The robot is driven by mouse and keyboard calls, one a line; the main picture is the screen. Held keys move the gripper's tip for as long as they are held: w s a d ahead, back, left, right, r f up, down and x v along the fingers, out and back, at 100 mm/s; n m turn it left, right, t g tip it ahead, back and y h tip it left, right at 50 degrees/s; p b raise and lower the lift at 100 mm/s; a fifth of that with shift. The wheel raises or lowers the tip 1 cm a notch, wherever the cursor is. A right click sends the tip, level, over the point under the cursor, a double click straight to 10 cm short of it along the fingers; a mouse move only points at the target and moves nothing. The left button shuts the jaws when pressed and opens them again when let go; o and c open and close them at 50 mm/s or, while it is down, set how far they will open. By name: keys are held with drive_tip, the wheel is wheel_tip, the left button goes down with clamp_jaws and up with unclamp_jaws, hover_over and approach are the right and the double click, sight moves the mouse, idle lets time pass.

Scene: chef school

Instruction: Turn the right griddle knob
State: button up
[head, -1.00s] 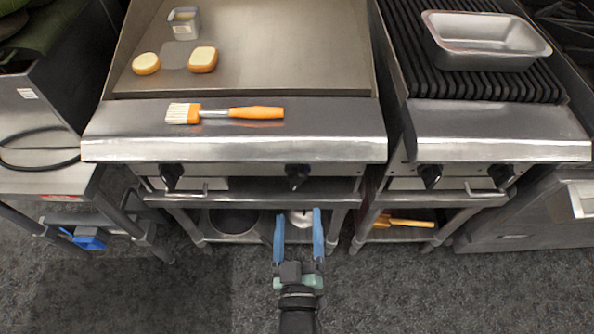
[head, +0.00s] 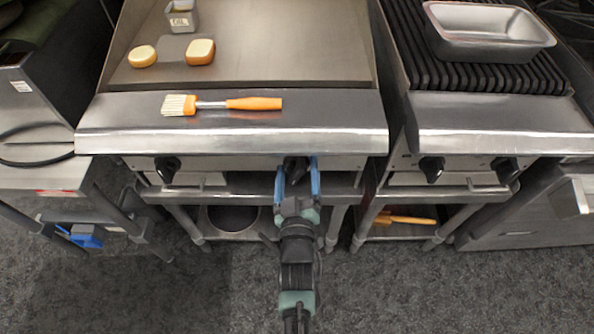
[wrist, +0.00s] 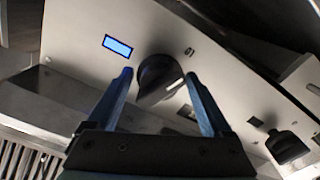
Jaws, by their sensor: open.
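The griddle (head: 250,40) is a flat steel plate with a front panel below its ledge. Its right knob (head: 295,167) is black and sits on that panel, partly hidden by my gripper in the head view. The same knob (wrist: 158,80) shows in the wrist view with a pale pointer line. My gripper (head: 297,165) is open, with its blue fingers on either side of the knob. In the wrist view the fingertips (wrist: 158,75) flank the knob, and I cannot tell whether they touch it. The griddle's left knob (head: 168,168) is to the left.
An orange-handled brush (head: 253,104) lies on the griddle ledge. Two bread-like pieces (head: 200,52) and a small metal container (head: 182,17) are on the plate. A grill with a metal pan (head: 488,35) and its own knobs (head: 432,168) stands right. Floor in front is clear.

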drive_tip(key=shift+w, duration=0.1)
drive_tip(key=c, duration=1.1)
drive_tip(key=shift+o, duration=0.2)
drive_tip(key=shift+m, duration=0.3)
drive_tip(key=m, duration=0.5)
drive_tip(key=shift+a+b, duration=0.1)
drive_tip(key=shift+b, duration=0.2)
drive_tip(key=m+b, duration=0.1)
drive_tip(key=m, duration=0.5)
drive_tip(key=o, duration=1.1)
drive_tip(key=shift+c, duration=0.2)
